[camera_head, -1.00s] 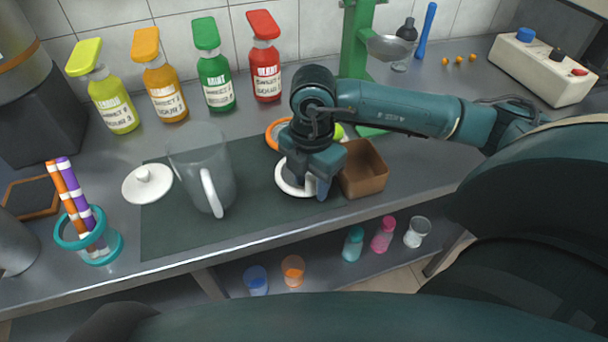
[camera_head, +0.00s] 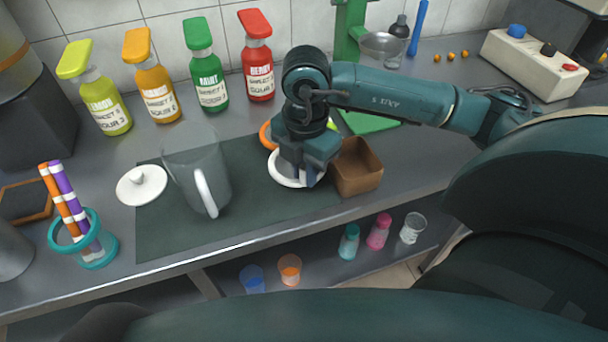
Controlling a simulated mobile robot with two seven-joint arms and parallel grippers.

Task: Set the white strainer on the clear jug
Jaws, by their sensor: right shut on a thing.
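The clear jug (camera_head: 182,165) stands upright on the dark mat (camera_head: 240,210), its white handle toward the front right. The white strainer (camera_head: 287,181) is right of the jug, mostly hidden under my right gripper (camera_head: 303,178); its white rim shows. My right gripper points down and is shut on the strainer. I cannot tell whether the strainer touches the mat. My left gripper is not in view.
A white lid (camera_head: 141,185) lies left of the jug. A brown box (camera_head: 357,168) stands close right of my right gripper. Several syrup bottles (camera_head: 208,80) line the back. A teal holder with straws (camera_head: 88,243) stands at the left front. The mat's front right is clear.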

